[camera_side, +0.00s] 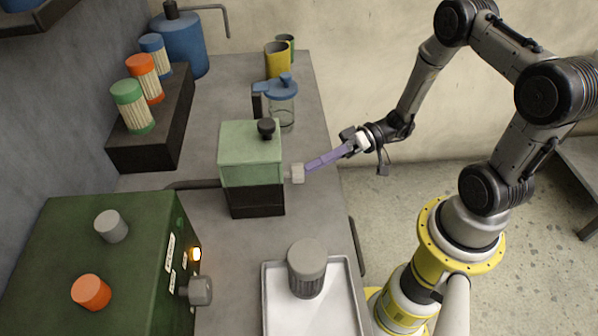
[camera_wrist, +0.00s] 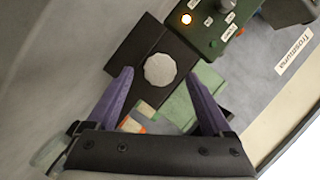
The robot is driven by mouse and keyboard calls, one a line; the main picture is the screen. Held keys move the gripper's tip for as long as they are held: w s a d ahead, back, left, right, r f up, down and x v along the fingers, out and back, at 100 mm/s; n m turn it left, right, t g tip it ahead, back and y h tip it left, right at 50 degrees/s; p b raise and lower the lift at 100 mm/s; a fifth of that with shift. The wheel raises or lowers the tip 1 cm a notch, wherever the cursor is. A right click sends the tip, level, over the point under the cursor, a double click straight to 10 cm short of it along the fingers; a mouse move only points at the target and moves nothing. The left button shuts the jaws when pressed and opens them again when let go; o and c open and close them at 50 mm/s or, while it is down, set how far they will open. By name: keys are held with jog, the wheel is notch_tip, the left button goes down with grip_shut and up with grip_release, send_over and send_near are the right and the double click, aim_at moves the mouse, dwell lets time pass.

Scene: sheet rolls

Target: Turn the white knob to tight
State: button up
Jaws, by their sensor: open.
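The white knob (camera_side: 298,173) sticks out from the right side of a box with a pale green top and black base (camera_side: 257,199). In the wrist view the knob (camera_wrist: 160,70) is a pale scalloped disc against a dark panel. My gripper (camera_side: 309,166) has purple fingers and points left at the knob, its tips close to the knob's outer end. In the wrist view my gripper (camera_wrist: 160,76) is open, with one finger on each side of the knob and gaps between. I cannot tell whether the fingertips overlap the knob in depth. No tight mark is readable.
A dark green machine (camera_side: 85,255) with a lit lamp (camera_side: 196,254) and grey knob (camera_side: 200,291) stands front left. A tray (camera_side: 335,312) holds a grey ribbed cylinder (camera_side: 306,268). A blue-lidded jar (camera_side: 281,100) stands behind the box.

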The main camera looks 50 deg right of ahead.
aim_at(299, 173)
jog(key=shift+x, duration=2.05)
grip_shut()
